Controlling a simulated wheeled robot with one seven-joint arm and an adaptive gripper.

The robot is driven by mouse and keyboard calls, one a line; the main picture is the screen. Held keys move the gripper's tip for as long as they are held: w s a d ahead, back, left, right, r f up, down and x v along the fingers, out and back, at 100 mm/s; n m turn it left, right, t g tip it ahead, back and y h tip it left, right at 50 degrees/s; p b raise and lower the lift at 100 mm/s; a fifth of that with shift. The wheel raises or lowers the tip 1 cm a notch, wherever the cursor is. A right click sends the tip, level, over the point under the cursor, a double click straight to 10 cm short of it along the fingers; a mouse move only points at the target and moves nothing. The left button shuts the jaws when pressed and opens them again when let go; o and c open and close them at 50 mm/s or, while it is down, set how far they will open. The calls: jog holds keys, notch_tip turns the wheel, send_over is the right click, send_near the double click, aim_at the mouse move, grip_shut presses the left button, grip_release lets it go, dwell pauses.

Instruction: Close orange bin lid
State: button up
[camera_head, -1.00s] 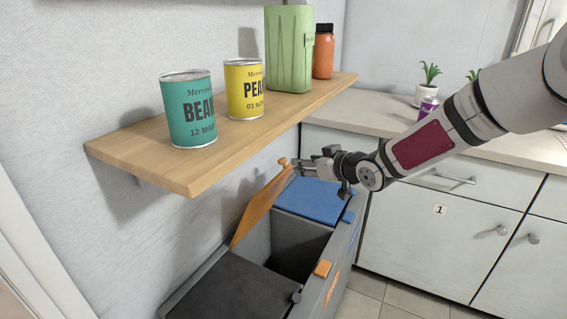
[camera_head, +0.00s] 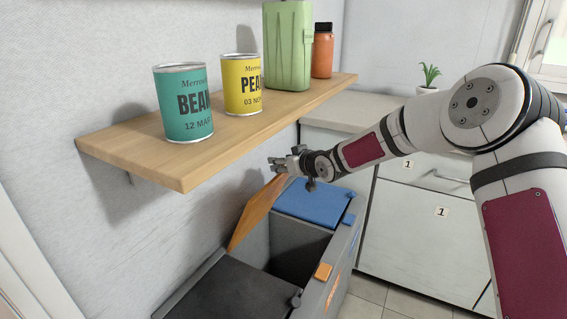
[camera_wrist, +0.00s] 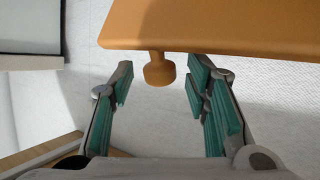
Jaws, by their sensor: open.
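The orange bin lid (camera_head: 256,214) stands open, tilted up against the wall side of the grey bin (camera_head: 349,254). Its compartment below is open and dark inside. My gripper (camera_head: 277,166) is at the lid's upper edge, under the wooden shelf. In the wrist view, my gripper (camera_wrist: 163,92) is open, with green finger pads apart. The lid (camera_wrist: 210,25) fills the top of that view. Its round orange knob (camera_wrist: 158,70) lies in line with the gap between the fingers, and the fingers do not visibly press on it.
The wooden shelf (camera_head: 160,160) overhangs the bin, carrying a green can (camera_head: 184,103), a yellow can (camera_head: 242,86), a green container (camera_head: 288,48) and an orange jar (camera_head: 322,52). The blue lid (camera_head: 314,200) and dark grey lid (camera_head: 230,290) beside the opening are shut.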

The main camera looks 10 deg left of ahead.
grip_shut()
jog(key=s+d+f+m+t+y+b, duration=0.1)
jog(key=s+d+f+b, duration=0.1)
jog(key=d+f+b, duration=0.3)
jog(key=s+d+f+m+t+y+b, duration=0.1)
jog(key=s+d+f+t+y+b, duration=0.1)
jog(key=d+f+b, duration=0.4)
jog(key=s+d+f+m+t+y+b, duration=0.1)
jog(key=d+f+b, duration=0.4)
jog(key=f, duration=0.5)
jog(key=shift+s+d+y+b, duration=0.35)
jog(key=shift+s+b, duration=0.3)
jog(key=shift+b, duration=0.75)
jog(key=shift+d+f+b, duration=0.15)
jog(key=shift+f+b, duration=0.15)
jog(key=shift+f, duration=0.2)
grip_release()
